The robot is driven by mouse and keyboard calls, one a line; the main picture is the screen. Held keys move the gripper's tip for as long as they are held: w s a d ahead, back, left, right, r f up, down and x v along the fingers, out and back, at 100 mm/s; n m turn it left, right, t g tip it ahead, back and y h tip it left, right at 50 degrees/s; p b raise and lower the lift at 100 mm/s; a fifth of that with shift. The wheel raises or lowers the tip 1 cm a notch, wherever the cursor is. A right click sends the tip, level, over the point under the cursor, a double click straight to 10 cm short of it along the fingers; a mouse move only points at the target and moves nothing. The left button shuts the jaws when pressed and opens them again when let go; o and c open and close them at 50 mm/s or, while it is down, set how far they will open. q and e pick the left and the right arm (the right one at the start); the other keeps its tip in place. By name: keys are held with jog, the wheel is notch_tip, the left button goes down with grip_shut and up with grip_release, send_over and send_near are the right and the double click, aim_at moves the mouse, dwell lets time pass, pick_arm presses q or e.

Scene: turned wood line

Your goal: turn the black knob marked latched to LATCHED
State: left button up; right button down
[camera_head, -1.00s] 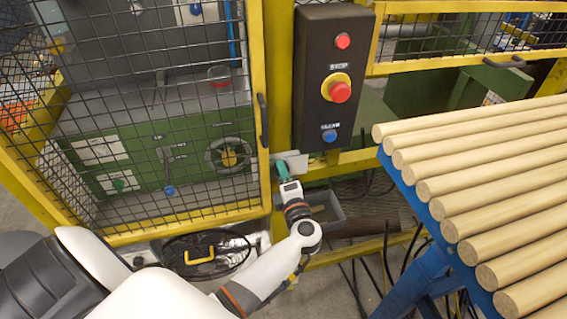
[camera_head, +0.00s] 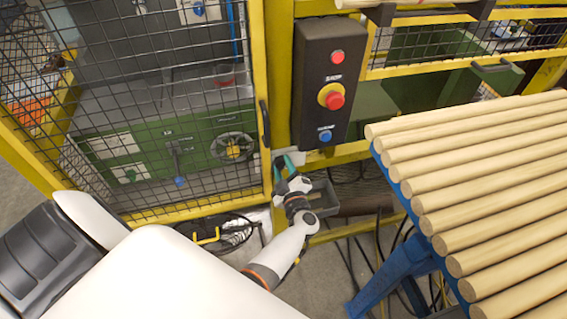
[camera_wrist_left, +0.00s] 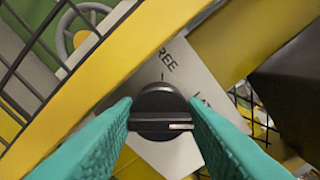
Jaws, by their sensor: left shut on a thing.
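The black knob (camera_wrist_left: 158,112) sits on a pale metal plate (camera_wrist_left: 185,70) in the left wrist view. A white line on the knob points to the right of that picture. The plate reads FREE above the knob, and a partly covered word starting LAT shows to its right. My left gripper (camera_wrist_left: 160,106) has its teal fingers shut on the knob, one on each side. In the head view my left gripper (camera_head: 284,168) is at the plate beside the yellow gate post, below the control box. The knob is hidden there. My right gripper is not in view.
A dark control box (camera_head: 325,85) with red and blue buttons hangs just above my gripper. A mesh gate (camera_head: 165,100) with a yellow frame is to the left. Wooden rods (camera_head: 480,190) lie on a blue rack at right.

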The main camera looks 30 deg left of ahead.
pick_arm(q)
jog(key=shift+f+m+p, duration=0.15)
jog(key=shift+m+p, duration=0.15)
jog(key=shift+m, duration=0.3)
jog(key=shift+s, duration=0.1)
jog(key=o, duration=0.7)
